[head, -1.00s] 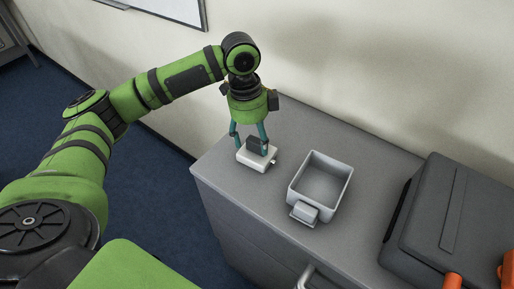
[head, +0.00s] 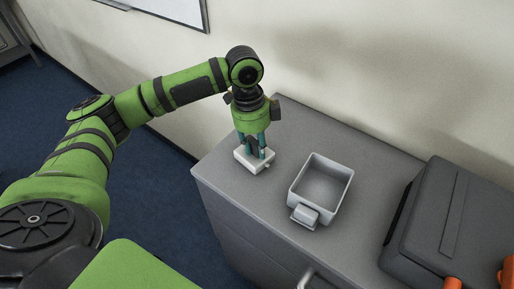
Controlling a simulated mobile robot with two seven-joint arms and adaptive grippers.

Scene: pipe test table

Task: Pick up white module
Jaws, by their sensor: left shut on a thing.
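The white module (head: 242,162) is a small white block at the left end of the grey cabinet top. Its top is partly hidden by the fingers. My left gripper (head: 255,153) points down over it, with its teal fingers close together, shut on the module from above. I cannot tell whether the module rests on the surface or is slightly raised. My right gripper is not in view.
A light grey open bin (head: 343,195) with a small block-like part at its front stands right of the module. A dark grey case (head: 455,225) is further right, with orange parts (head: 507,276) by it. The cream wall (head: 400,70) rises behind the cabinet (head: 225,185).

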